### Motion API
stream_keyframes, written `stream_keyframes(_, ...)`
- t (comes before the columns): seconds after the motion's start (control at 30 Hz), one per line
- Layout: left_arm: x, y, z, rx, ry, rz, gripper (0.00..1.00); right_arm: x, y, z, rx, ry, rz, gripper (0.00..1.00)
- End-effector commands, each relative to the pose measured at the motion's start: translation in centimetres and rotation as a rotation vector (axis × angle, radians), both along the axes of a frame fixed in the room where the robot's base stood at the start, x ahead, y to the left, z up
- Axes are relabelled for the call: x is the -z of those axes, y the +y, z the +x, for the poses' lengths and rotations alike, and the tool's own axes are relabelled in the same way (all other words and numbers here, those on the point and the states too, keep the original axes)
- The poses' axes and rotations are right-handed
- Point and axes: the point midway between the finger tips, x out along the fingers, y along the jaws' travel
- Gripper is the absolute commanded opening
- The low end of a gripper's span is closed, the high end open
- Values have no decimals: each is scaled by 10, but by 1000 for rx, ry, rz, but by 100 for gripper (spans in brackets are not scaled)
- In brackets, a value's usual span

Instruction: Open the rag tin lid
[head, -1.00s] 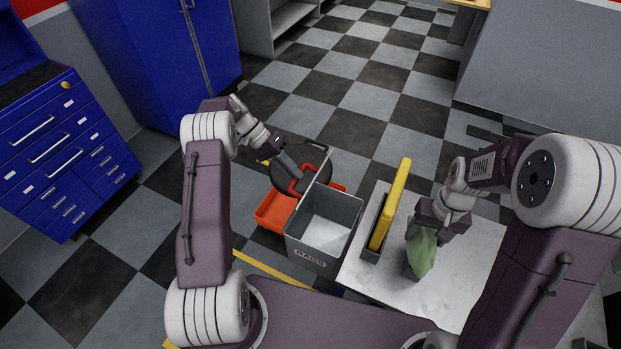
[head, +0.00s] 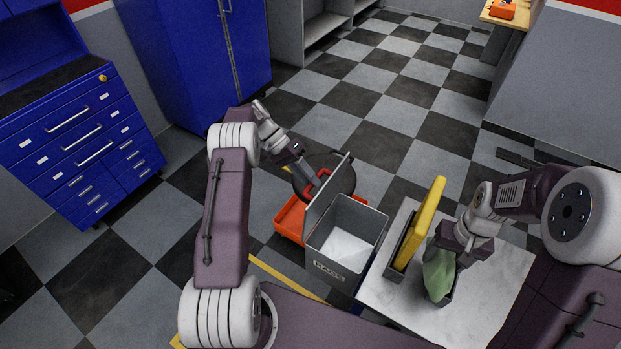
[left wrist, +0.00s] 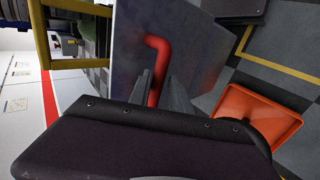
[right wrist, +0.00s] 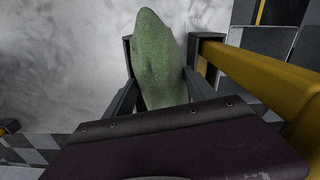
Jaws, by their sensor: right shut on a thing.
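The rag tin (head: 330,262) is a grey open box marked RAGS, in the middle of the head view. Its grey lid (head: 326,205) stands up steeply along the tin's left side, and pale contents show inside. My left gripper (head: 314,180) is at the red handle on the lid's outer face. In the left wrist view the red handle (left wrist: 155,60) lies between the close-set fingers, which appear shut on it. My right gripper (head: 447,248) is shut on a green cloth (head: 437,272) above the pale table; the cloth also shows between the fingers in the right wrist view (right wrist: 158,62).
A yellow slab (head: 422,215) stands upright in a dark holder on the pale table (head: 500,282), beside the right gripper. An orange tray (head: 288,222) and a dark round object (head: 345,178) are behind the lid. Blue cabinets stand left. Checkered floor beyond is clear.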

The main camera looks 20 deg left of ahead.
Motion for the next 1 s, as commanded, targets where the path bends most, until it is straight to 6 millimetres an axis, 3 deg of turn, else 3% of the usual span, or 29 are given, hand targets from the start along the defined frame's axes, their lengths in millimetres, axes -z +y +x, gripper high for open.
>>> stream_keyframes(0.37,-6,0,1,0,-5,-3,38,-2,0,0,0,0,0,27)
stream_keyframes(0.6,-48,0,3,1,-3,-3,38,-31,0,0,0,0,0,27)
stream_keyframes(1.0,-85,-67,-7,2,-2,-3,38,-56,0,0,0,0,0,27)
